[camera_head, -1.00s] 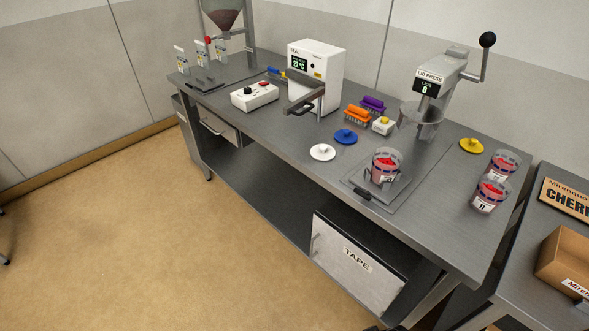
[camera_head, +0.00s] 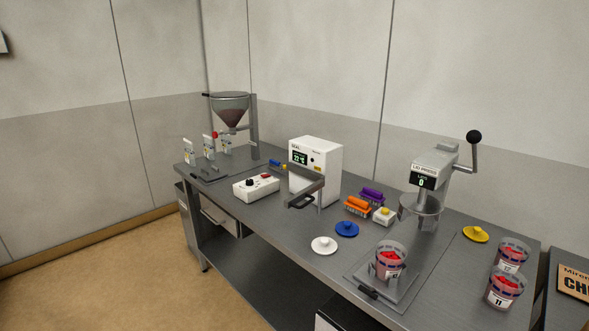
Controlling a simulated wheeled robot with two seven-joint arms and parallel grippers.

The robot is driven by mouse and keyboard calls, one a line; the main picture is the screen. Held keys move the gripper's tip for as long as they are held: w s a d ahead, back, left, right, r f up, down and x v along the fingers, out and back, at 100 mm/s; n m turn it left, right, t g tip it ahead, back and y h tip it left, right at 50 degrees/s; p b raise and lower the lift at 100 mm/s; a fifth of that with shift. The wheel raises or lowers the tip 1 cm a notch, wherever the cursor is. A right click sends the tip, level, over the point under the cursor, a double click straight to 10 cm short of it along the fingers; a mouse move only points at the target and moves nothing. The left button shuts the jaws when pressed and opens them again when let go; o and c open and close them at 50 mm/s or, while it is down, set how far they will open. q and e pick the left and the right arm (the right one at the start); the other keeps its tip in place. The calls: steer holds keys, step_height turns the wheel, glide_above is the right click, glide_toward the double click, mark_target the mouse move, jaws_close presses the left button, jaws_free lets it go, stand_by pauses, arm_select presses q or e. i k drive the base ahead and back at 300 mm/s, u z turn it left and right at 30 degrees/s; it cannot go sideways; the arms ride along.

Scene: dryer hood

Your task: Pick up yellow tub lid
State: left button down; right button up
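The yellow tub lid (camera_head: 475,234) lies flat on the right part of the grey bench, knob up, to the right of the lid press. A blue lid (camera_head: 346,229) and a white lid (camera_head: 323,245) lie near the middle of the bench. A clear tub with red contents (camera_head: 391,260) stands on the press's sliding plate. Two more such tubs stand at the right end of the bench, a rear one (camera_head: 511,254) and a front one (camera_head: 505,287). Neither of my grippers is in view.
The lid press (camera_head: 430,190) with its raised crank handle stands behind the tub plate. A white sealer (camera_head: 316,170), a control box (camera_head: 256,188), brushes (camera_head: 357,206) and a hopper (camera_head: 231,110) occupy the bench. A cardboard box (camera_head: 575,283) is at the far right.

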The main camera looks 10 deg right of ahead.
mark_target(476, 234)
steer(key=z, duration=1.55)
